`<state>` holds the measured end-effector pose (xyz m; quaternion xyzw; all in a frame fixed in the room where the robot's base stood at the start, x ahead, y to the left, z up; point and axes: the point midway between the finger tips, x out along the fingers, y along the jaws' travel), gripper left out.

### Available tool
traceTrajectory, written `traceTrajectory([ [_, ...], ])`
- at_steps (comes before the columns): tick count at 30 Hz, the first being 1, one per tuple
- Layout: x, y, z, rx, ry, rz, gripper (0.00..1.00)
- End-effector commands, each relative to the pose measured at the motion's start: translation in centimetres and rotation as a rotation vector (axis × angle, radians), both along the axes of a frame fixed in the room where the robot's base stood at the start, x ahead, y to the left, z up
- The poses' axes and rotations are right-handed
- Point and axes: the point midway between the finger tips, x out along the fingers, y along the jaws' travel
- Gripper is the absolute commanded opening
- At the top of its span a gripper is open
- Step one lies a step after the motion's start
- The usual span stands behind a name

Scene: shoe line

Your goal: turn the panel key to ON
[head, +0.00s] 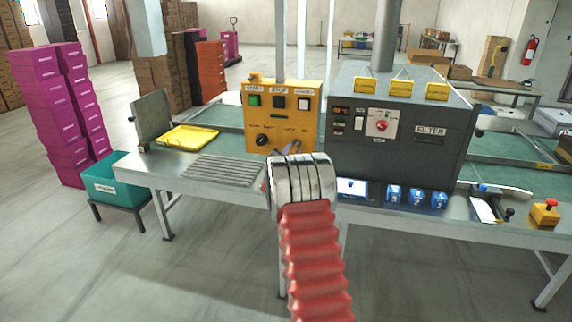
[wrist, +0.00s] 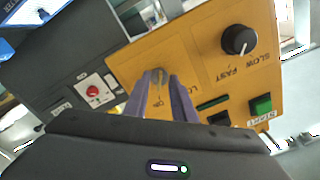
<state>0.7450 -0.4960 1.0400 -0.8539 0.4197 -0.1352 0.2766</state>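The yellow control panel (head: 262,118) stands on the bench, with a green button, dark buttons and a black speed knob (head: 262,140) on its face. In the wrist view the panel (wrist: 205,45) looks rotated, with the knob at upper right. The panel key (wrist: 158,75) is a small grey metal piece low on the panel. My gripper (wrist: 160,80) has its two purple-grey fingers apart, one on each side of the key, with panel and lettering showing between them. I see no clear contact with the key. In the head view my gripper (head: 289,148) is at the panel's lower right, mostly behind my wrist.
The dark filter cabinet (head: 437,150) with a red rotary switch (head: 382,126) stands close right of the panel. A yellow tray (head: 187,137) and a slatted grille (head: 222,168) lie to the left. Blue boxes (head: 416,196) line the bench front. A teal bin (head: 122,178) stands at the left.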

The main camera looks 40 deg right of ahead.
Motion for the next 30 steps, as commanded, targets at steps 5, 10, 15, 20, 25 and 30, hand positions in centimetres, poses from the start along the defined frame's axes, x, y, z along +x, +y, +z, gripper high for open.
traceTrajectory([
  [5, -1.2, 1.8, 0.0, 0.0, 0.001, 0.002, 0.23],
  [10, -2.6, 3.6, 0.0, 0.0, 0.001, 0.002, 0.23],
  [15, -4.1, 5.6, 0.0, -0.001, 0.002, 0.003, 0.23],
  [20, -5.5, 7.4, -0.1, 0.001, 0.002, 0.003, 0.23],
  [25, -6.8, 9.2, -0.2, 0.001, 0.002, 0.003, 0.23],
  [30, -7.4, 9.9, -0.2, 0.001, 0.002, 0.001, 0.23],
])
